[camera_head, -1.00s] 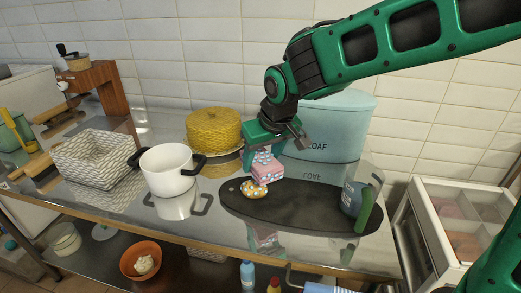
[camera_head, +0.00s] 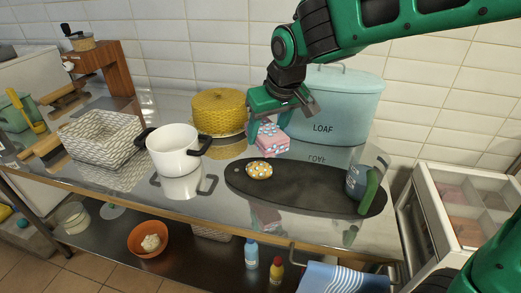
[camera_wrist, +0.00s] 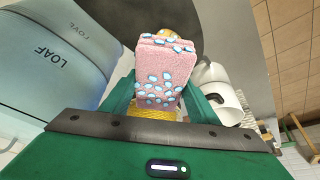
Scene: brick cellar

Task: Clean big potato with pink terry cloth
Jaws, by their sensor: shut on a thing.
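The potato (camera_head: 259,170) is a yellow-brown oval with pale blue-white spots. It lies on the dark oval board (camera_head: 310,188), near its left end. My gripper (camera_head: 268,126) is shut on the folded pink terry cloth (camera_head: 271,140), which also carries blue-white spots. The cloth is just behind and above the potato, and a small gap seems to show between them. In the wrist view the cloth (camera_wrist: 163,75) fills the space between the fingers (camera_wrist: 160,100). A bit of the potato (camera_wrist: 162,32) shows past its far edge; the rest is hidden.
A blue bread bin (camera_head: 337,105) stands behind my gripper. A yellow cake-like round (camera_head: 218,112) and a white pot (camera_head: 174,150) stand to the left. A blue-grey jug (camera_head: 357,182) with a green item (camera_head: 369,192) stands at the board's right end. The board's middle is clear.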

